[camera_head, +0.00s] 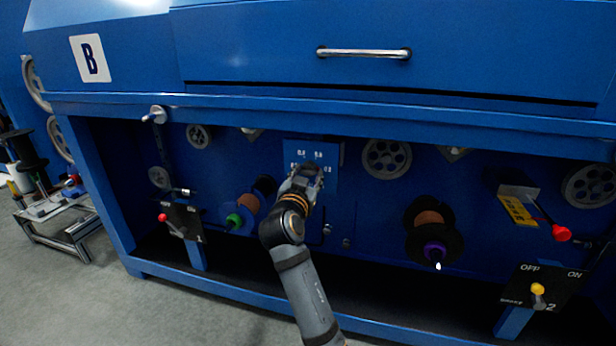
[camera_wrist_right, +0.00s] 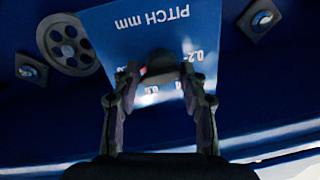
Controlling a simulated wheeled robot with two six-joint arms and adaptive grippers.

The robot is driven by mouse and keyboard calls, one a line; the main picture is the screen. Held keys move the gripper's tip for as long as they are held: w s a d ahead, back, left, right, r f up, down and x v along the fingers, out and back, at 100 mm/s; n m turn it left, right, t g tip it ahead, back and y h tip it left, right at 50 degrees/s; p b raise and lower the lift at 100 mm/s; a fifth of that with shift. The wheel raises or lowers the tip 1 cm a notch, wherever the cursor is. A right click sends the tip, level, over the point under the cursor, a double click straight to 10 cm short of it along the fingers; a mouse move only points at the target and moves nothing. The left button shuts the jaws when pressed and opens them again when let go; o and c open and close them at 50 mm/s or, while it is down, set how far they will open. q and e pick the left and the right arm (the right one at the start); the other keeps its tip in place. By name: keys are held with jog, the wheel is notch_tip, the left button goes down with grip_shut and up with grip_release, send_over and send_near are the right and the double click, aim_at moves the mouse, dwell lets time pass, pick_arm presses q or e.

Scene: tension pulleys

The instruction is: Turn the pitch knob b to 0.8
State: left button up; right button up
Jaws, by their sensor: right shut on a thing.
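The pitch knob b is a dark knob (camera_wrist_right: 160,66) on a blue plate (camera_wrist_right: 130,28) marked "PITCH mm", upside down in the right wrist view. The numbers 0.2 and 0.6 show around it; others are partly hidden by my fingers. A small red mark shows at the knob's left side, but I cannot read its setting exactly. My right gripper (camera_wrist_right: 160,76) is shut on the knob, one finger on each side. In the head view my right gripper (camera_head: 306,174) covers the knob, below the plate's numbers (camera_head: 311,155). My left gripper is not in view.
The blue machine has a drawer handle (camera_head: 363,53) above. A grey pulley wheel (camera_head: 386,159) is right of the plate. Another spool with a green tip (camera_head: 235,220) is left.

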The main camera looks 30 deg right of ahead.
jog(key=o, duration=0.8)
jog(key=shift+w+a, duration=0.1)
jog(key=shift+w, duration=0.1)
jog(key=shift+o, duration=0.9)
jog(key=shift+w+a, duration=0.1)
